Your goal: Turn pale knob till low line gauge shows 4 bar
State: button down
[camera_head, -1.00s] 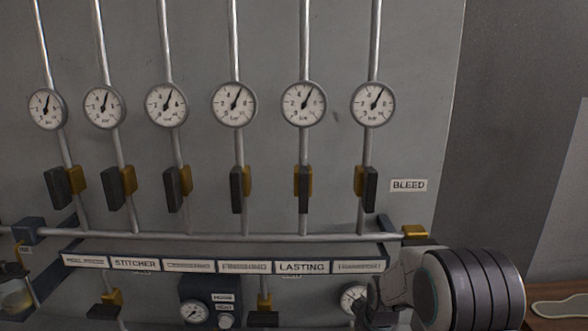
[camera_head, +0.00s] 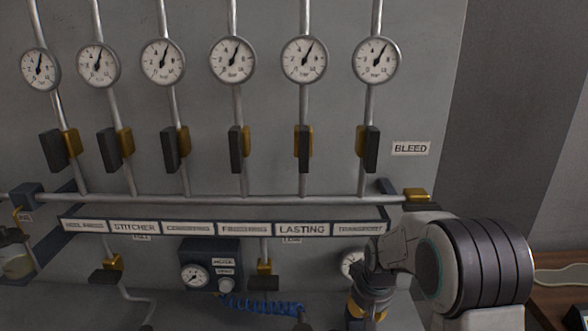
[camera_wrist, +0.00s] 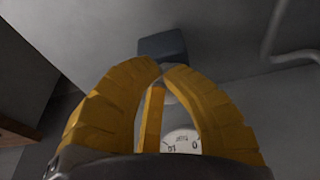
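My gripper (camera_wrist: 161,70) has yellow fingers that arch close together at the tips, with a narrow gap between. In the head view only its yellow part (camera_head: 366,306) shows, at the bottom, below my arm. In the wrist view a dark block (camera_wrist: 163,46) is beyond the fingertips. A small pale thing shows between the fingers; I cannot tell if it is a knob or is touched. A white gauge (camera_wrist: 183,140) appears upside down there, largely covered; its needle is unreadable. In the head view a pale knob (camera_head: 226,284) sits beside a small gauge (camera_head: 194,275) on a dark box.
Another gauge (camera_head: 350,263) is partly hidden behind my arm. A row of line gauges (camera_head: 232,59) and yellow-and-dark valves (camera_head: 239,149) spans the panel above a label strip (camera_head: 218,228). A blue coiled hose (camera_head: 262,306) runs low. A wooden surface (camera_head: 560,268) lies right.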

jog(key=shift+a+f+b, duration=0.1)
jog(key=shift+a+b, duration=0.55)
jog(key=shift+b, duration=1.1)
dwell(0.3)
jog(key=shift+s+a, duration=0.1)
jog(key=shift+s, duration=0.15)
jog(key=shift+s, duration=0.15)
jog(key=w+p+v, duration=0.1)
jog(key=p+v, duration=0.3)
jog(key=v, duration=0.2)
jog(key=shift+w, duration=0.35)
jog(key=c, duration=1.9)
grip_release()
jog(key=shift+c, duration=0.2)
